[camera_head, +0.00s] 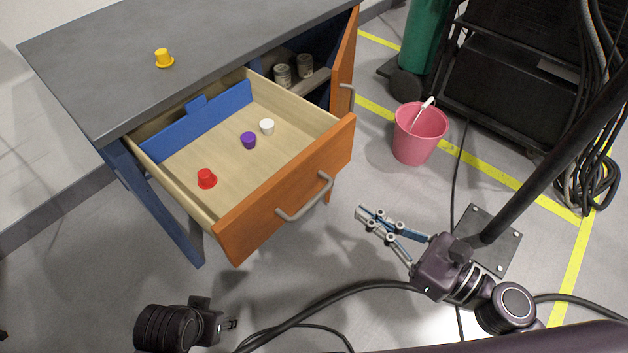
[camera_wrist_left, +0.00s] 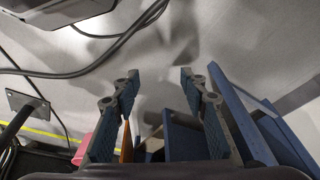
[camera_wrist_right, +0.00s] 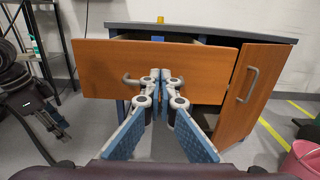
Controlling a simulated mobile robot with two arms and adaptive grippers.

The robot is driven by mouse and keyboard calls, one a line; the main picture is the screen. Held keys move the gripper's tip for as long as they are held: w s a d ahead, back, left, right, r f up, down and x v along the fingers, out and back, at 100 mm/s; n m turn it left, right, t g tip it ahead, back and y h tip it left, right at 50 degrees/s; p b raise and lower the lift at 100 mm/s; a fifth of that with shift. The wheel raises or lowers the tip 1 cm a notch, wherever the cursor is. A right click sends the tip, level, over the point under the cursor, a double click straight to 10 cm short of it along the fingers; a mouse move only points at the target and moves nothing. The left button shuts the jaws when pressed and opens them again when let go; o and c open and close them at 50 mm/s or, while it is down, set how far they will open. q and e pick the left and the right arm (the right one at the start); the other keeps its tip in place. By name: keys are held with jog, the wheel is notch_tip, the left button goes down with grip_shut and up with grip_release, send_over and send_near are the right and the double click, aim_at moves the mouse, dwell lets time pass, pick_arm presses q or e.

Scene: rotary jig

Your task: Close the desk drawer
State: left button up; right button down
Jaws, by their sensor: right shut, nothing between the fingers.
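The desk drawer (camera_head: 250,230) is pulled well out of the grey-topped desk (camera_head: 230,45). Its orange front has a grey bar handle (camera_head: 308,202). Inside lie a red piece (camera_head: 206,178), a purple piece (camera_head: 249,140) and a white piece (camera_head: 267,127). My right gripper (camera_head: 360,213) is shut and empty, in front of the drawer front and apart from it. In the right wrist view its tips (camera_wrist_right: 161,75) overlap the drawer front (camera_wrist_right: 205,72) near the handle. My left gripper (camera_head: 232,323) is low, below the drawer; its fingers stand apart and empty in the left wrist view (camera_wrist_left: 160,75).
The cabinet door (camera_head: 344,65) beside the drawer stands open, with cans (camera_head: 283,76) on the shelf inside. A yellow piece (camera_head: 164,58) sits on the desktop. A pink bucket (camera_head: 420,133) and a black post stand to the right. Cables cross the floor.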

aim_at(303, 170)
jog(key=p+x, duration=0.3)
jog(key=x, duration=0.9)
jog(key=shift+w, duration=0.1)
pick_arm(q)
notch_tip(303, 170, down, 12)
jog(key=s, duration=0.1)
jog(key=shift+s+f+g, duration=0.2)
jog(key=shift+s+g, duration=0.2)
pick_arm(e)
jog(key=shift+w+a, duration=0.45)
